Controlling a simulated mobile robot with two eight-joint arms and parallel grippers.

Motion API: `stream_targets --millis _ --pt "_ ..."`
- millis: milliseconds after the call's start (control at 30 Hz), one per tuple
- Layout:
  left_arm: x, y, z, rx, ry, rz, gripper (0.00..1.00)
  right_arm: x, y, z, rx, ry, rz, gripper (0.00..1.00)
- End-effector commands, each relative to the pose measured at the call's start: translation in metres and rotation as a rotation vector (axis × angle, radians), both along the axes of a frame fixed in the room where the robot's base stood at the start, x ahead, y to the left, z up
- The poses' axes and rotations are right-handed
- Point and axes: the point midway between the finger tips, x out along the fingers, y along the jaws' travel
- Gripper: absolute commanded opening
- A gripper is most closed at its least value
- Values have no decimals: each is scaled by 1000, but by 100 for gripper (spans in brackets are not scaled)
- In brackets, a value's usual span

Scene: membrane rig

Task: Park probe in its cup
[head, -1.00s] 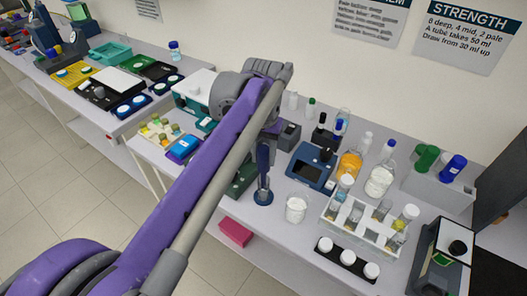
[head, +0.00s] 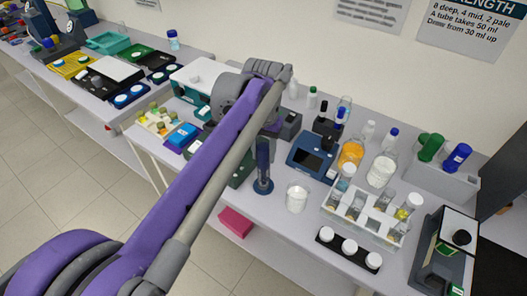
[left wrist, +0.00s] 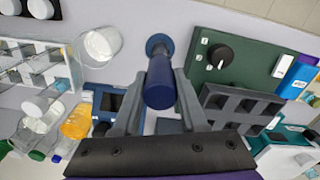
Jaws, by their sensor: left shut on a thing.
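The probe is a dark blue upright cylinder (head: 263,152), with its rounded dark blue top (left wrist: 160,95) facing the left wrist camera. My left gripper (left wrist: 160,88) is shut on it, one grey finger on each side. The probe's cup, a blue piece with a round foot (head: 263,187), stands on the bench directly below; its foot also shows in the left wrist view (left wrist: 158,42). The probe's lower end lines up with the cup and appears to meet it; I cannot tell how deep it sits. My right gripper is not in view.
A beaker of white contents (head: 297,198) stands close right of the cup. A blue meter with a screen (head: 313,160) is behind it. A dark green box with a black knob (left wrist: 240,58) lies on the other side. A white tube rack (head: 362,217) is further right.

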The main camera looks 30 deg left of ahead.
Motion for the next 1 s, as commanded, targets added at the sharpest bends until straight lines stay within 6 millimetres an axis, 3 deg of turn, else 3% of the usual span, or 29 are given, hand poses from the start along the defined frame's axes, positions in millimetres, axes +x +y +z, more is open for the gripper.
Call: stream_targets --millis 567,600,700,767,1000 --pt "0 0 -8 0 0 0 2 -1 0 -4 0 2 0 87" --pt "0 0 -7 0 0 0 49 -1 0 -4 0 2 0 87" --pt "0 0 -7 0 0 0 67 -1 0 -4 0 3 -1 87" --pt "0 0 -7 0 0 0 77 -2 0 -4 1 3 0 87" --pt "0 0 -7 0 0 0 77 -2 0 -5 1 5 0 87"
